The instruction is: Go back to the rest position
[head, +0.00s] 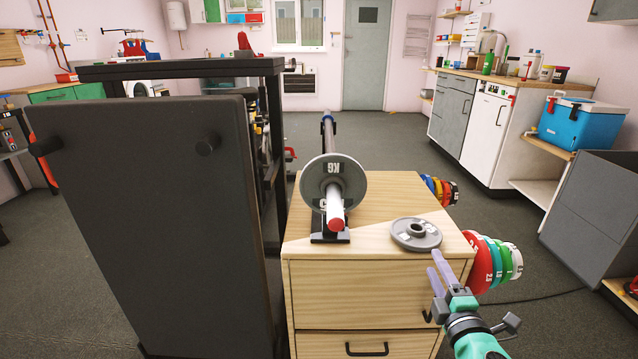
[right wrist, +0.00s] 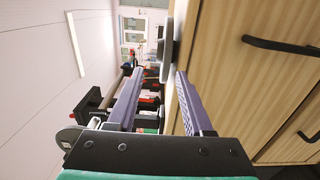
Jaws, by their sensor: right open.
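My right gripper (head: 440,265) is open, at the front right corner of the wooden cabinet (head: 345,290). Its two pale purple fingers point toward a small grey weight plate (head: 428,241) lying flat on the cabinet top. In the right wrist view the fingers (right wrist: 158,85) are spread with nothing held between them. The plate (right wrist: 167,45) shows edge-on beyond the fingertips there, apparently clear of them. My left gripper is not in the head view.
A bar with a larger grey plate (head: 348,180) rests on a black stand on the cabinet. Red, green and white plates (head: 483,262) hang at the cabinet's right side, close to my right arm. A large dark panel (head: 150,220) stands left. Open floor (head: 390,135) lies behind.

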